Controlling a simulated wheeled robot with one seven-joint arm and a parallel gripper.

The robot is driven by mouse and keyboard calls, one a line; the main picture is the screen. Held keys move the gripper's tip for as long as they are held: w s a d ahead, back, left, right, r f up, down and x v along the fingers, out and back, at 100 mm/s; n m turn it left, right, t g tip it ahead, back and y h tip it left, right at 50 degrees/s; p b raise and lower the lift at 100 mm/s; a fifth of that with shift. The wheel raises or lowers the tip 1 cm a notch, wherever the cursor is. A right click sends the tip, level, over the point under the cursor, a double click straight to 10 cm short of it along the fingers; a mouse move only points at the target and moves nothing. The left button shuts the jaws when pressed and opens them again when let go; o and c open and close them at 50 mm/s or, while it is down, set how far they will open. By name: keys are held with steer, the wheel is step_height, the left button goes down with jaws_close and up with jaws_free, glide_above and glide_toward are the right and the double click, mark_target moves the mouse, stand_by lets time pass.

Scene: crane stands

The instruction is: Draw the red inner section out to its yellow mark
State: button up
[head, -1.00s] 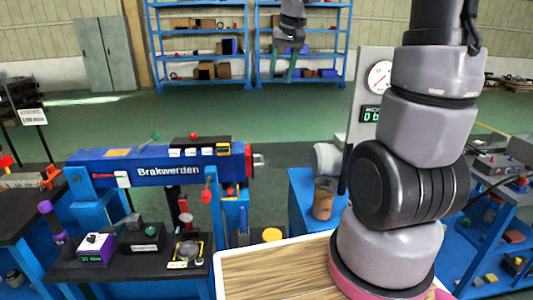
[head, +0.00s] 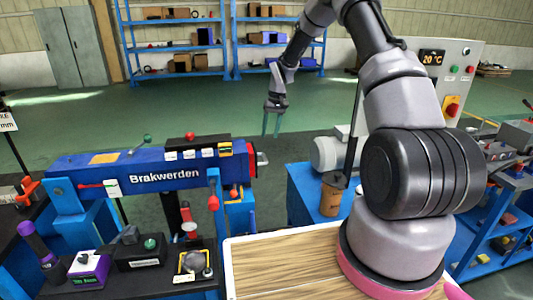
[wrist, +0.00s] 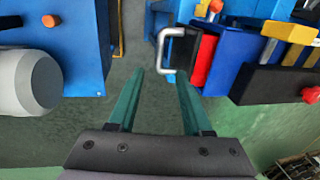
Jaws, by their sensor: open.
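The blue crane boom (head: 75,180), lettered Brakwerden, lies roughly level at the left. At its right end, a short part of the red inner section (wrist: 203,60) shows between the blue sleeve and a black end plate (wrist: 181,50). A pale metal handle (wrist: 160,50) stands out from that plate; it also shows in the head view (head: 264,158). My gripper (head: 271,134) is open and empty, its teal fingers pointing down above and right of the handle. In the wrist view, its fingertips (wrist: 161,74) appear just short of the handle. I cannot make out a yellow mark on the red section.
A light wooden tabletop (head: 285,265) is in front of me. A blue bench (head: 305,200) with a grey motor and a brown can (head: 331,195) stands right of the boom end. A red-knobbed lever (head: 213,200) hangs beside the boom. Green floor is open behind.

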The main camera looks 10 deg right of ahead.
steer(key=f, duration=0.3)
steer(key=a+f, duration=0.1)
steer(key=f, duration=0.5)
steer(key=shift+a+f, duration=0.4)
jaws_close()
stand_by(0.9)
